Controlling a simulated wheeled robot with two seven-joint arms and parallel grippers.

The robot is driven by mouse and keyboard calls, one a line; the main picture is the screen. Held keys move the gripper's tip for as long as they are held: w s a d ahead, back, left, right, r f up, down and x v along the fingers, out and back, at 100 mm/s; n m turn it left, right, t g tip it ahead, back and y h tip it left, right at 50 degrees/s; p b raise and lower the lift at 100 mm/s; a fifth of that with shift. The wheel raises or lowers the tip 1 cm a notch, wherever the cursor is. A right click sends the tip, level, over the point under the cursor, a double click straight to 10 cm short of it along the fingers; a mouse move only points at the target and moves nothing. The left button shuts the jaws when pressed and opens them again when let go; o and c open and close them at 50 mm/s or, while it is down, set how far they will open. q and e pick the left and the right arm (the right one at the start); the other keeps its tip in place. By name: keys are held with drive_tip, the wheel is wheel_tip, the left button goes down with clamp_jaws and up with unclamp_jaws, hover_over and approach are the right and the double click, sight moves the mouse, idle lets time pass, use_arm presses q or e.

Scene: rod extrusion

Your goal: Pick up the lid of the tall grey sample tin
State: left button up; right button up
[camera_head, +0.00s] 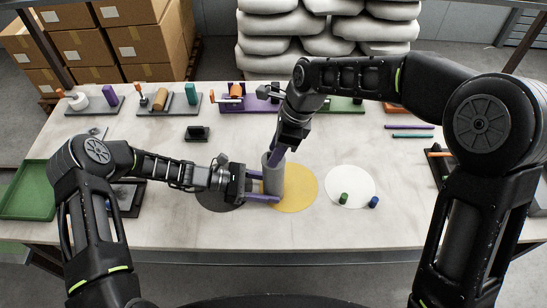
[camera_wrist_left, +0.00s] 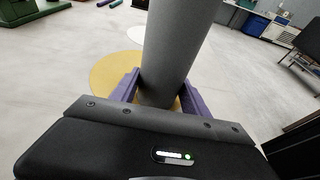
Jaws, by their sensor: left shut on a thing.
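The tall grey sample tin (camera_head: 273,184) stands upright at the left part of the round yellow mat. My left gripper (camera_head: 264,188) is shut on the tin's side from the left, one purple finger on each side. In the left wrist view the tin (camera_wrist_left: 172,50) rises between the purple fingers (camera_wrist_left: 160,95). My right gripper (camera_head: 275,158) points down from above, its purple fingers at the tin's top. The lid cannot be made out; the right fingers cover the rim in the head view. Whether the right fingers grip anything cannot be told.
The yellow mat (camera_head: 298,190) lies between a dark grey round mat (camera_head: 215,200) and a white round mat (camera_head: 350,180) bearing a green (camera_head: 344,198) and a blue small cylinder (camera_head: 374,202). A green tray (camera_head: 28,195) is far left. Fixtures line the back edge.

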idle(0.6)
clamp_jaws()
idle(0.4)
